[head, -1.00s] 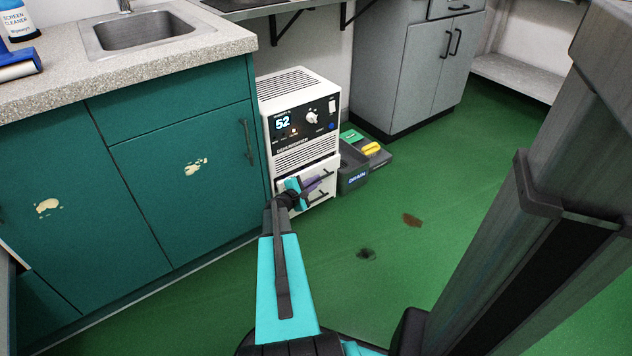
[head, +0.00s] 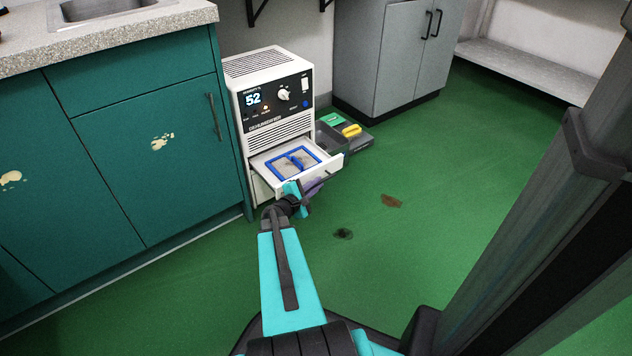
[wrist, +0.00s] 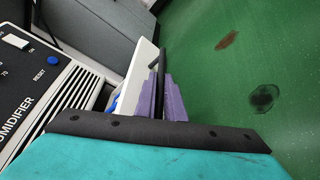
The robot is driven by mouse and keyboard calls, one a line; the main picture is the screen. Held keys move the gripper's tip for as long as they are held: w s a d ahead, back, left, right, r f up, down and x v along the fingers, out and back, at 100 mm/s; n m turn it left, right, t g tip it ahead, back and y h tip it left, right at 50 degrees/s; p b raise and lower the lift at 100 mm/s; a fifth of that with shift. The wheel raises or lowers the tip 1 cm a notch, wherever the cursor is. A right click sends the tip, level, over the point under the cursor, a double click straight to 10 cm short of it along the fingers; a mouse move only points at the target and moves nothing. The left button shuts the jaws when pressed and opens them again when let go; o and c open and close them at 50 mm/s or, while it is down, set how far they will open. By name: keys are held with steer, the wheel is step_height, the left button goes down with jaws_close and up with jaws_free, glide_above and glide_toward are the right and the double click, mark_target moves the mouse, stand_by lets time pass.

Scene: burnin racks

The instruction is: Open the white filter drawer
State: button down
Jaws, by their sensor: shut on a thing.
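The white filter drawer (head: 330,167) stands pulled out from the lower part of the white dehumidifier (head: 268,90). A blue-framed grey filter (head: 299,161) lies inside it. My gripper (head: 316,187) is at the drawer front. In the wrist view the purple finger pads of my gripper (wrist: 160,98) are shut on the black drawer handle (wrist: 161,62), one on each side. The white drawer front (wrist: 138,75) shows beside them there. Part of the handle is hidden by my fingers.
A dark bin (head: 327,138) and a box with a yellow item (head: 352,131) sit right behind the open drawer. Teal cabinets (head: 160,150) stand to the left and a grey cabinet (head: 385,55) behind. The green floor (head: 440,170) in front is clear apart from stains.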

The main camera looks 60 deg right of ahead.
steer(key=shift+s+a+b, duration=0.2)
steer(key=shift+s+a, duration=0.1)
steer(key=shift+s, duration=0.45)
steer(key=shift+s+a+b, duration=0.15)
steer(key=shift+s+a, duration=0.15)
steer(key=shift+s, duration=0.4)
steer(key=c, duration=1.8)
jaws_free()
steer(key=shift+c, duration=0.2)
steer(key=shift+w+a, duration=0.1)
steer(key=shift+a, duration=0.05)
steer(key=p+v, duration=0.7)
steer(key=v, duration=0.6)
steer(key=shift+a, duration=0.2)
steer(key=shift+r, duration=0.1)
